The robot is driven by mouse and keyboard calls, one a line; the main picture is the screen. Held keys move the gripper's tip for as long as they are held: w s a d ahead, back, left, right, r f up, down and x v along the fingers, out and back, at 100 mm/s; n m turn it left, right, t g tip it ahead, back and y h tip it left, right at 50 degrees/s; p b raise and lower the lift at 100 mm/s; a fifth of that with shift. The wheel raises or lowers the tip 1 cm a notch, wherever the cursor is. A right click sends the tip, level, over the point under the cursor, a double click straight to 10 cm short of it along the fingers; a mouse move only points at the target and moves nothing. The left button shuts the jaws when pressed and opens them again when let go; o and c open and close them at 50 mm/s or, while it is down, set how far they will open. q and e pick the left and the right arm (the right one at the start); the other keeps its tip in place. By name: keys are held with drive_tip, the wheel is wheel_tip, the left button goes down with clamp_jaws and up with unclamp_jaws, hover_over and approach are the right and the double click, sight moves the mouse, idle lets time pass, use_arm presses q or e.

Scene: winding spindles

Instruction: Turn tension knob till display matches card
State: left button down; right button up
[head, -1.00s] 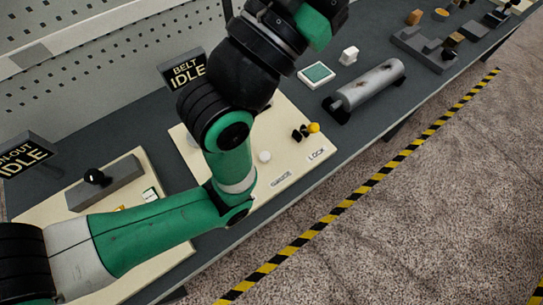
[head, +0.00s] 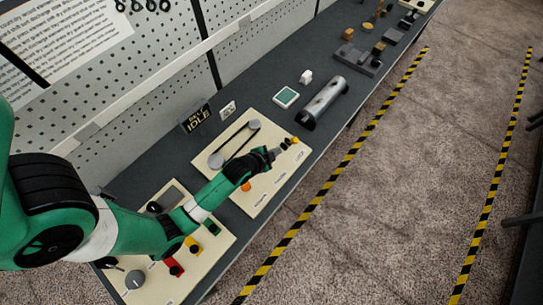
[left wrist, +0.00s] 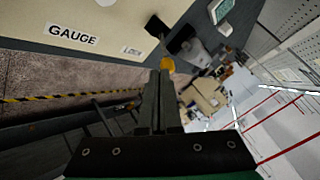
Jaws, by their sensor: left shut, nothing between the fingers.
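A cream board (head: 262,200) carries a belt around two grey pulleys (head: 216,160), an orange knob (head: 246,186) and a yellow knob (head: 295,140) beside black parts. A dark display (head: 195,117) reading BELT IDLE stands behind it, near a small white card (head: 228,110) whose marks are too small to read. My left gripper (head: 275,153) is shut and empty, low over the board close to the black parts. In the left wrist view its fingertips (left wrist: 158,74) lie just by the yellow knob (left wrist: 167,64); I cannot tell whether they touch. My right gripper is not in view.
A second cream board (head: 208,255) with colored buttons lies under my left arm. A grey cylinder (head: 325,100), a green-topped square (head: 286,96) and a white block (head: 306,77) stand farther along the bench. A pegboard wall (head: 150,60) rises behind.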

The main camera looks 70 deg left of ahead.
use_arm(q)
drive_tip(key=shift+n+g, duration=0.5)
drive_tip(key=shift+g, duration=0.1)
drive_tip(key=s, duration=0.1)
drive_tip(key=s+p, duration=0.1)
drive_tip(key=s, duration=0.1)
drive_tip(key=s+a+r+p, duration=0.1)
drive_tip(key=shift+s+r, duration=0.1)
drive_tip(key=shift+s, duration=0.3)
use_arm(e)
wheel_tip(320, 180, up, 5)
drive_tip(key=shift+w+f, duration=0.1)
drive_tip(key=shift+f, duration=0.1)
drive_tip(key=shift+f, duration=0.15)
use_arm(q)
wheel_tip(320, 180, down, 8)
drive_tip(key=b, duration=0.7)
drive_tip(key=shift+f+b, duration=0.35)
drive_tip(key=shift+b, duration=0.1)
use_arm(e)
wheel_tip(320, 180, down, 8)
use_arm(q)
drive_tip(key=shift+f, duration=0.1)
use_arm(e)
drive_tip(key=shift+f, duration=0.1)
use_arm(q)
drive_tip(key=shift+f, duration=0.3)
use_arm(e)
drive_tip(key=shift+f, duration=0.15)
